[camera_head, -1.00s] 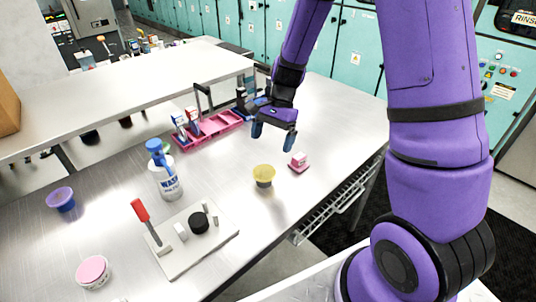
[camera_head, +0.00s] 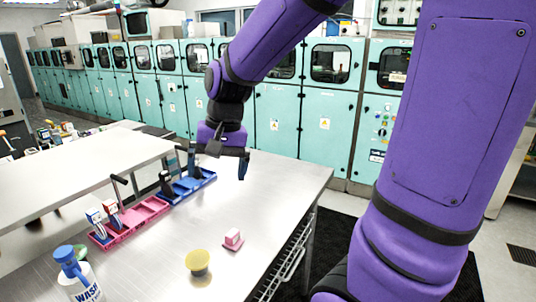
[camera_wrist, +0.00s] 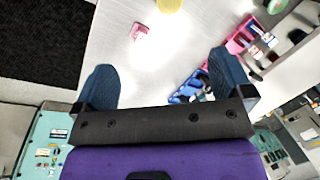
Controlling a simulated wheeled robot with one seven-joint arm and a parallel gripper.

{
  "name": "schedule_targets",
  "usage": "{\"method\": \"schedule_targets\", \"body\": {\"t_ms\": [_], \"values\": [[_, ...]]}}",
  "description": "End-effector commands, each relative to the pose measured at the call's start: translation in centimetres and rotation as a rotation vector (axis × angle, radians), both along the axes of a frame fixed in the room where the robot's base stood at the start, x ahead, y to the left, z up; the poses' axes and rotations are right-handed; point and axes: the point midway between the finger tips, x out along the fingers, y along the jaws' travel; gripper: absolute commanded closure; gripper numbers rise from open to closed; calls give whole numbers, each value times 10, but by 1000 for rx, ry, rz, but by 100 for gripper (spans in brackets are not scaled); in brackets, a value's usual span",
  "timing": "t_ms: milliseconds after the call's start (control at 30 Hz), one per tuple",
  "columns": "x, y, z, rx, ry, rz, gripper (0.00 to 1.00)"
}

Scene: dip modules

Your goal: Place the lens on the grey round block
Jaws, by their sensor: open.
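A round yellow disc-like piece (camera_head: 198,260) sits on a darker grey round part (camera_head: 199,273) on the metal table; it may be the lens on the grey round block, but I cannot tell for certain. Its yellow edge also shows at the top of the wrist view (camera_wrist: 170,4). My gripper (camera_head: 218,164) is open and empty, above the far part of the table, beyond the yellow piece and near the blue tray.
A small pink block (camera_head: 232,238) stands right of the yellow piece. A pink tray (camera_head: 150,212) and a blue tray (camera_head: 201,181) hold upright items. A wash bottle (camera_head: 84,285) is at front left. The table's right side is clear.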

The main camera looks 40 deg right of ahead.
Motion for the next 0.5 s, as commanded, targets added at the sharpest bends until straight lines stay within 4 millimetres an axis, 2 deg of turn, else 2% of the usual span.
{"method": "schedule_targets", "body": {"t_ms": [33, 200, 500], "values": [[-11, -1, 11, -17, -40, 35, 2], [-49, -4, 39, -86, -155, 163, 2], [-113, -12, 69, -233, -336, 365, 2]]}}
